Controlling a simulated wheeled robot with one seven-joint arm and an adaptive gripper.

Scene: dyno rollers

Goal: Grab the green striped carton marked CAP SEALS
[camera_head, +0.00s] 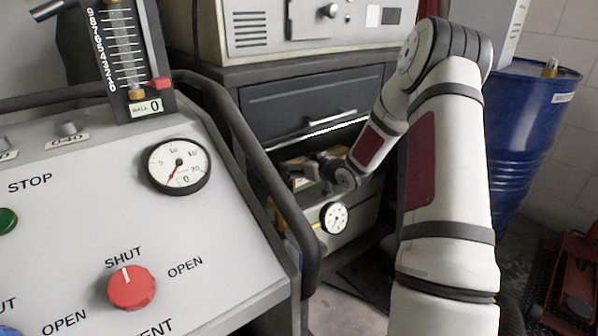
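My arm reaches down and left to a low opening under a grey drawer. My gripper (317,170) is small and dark there, against several small boxes. A small item with green and pale parts (301,184) shows just under and left of the gripper. It may be the striped carton, but no CAP SEALS marking can be read. The gripper and the rail hide part of this area. I cannot tell whether the fingers are open or shut, or whether they touch the item.
A curved dark rail (240,140) and a grey control panel (70,210) with a red knob (132,288) stand left of the gripper. The drawer (300,105) overhangs it. A round gauge (335,217) sits just below. A blue drum (530,130) stands at right.

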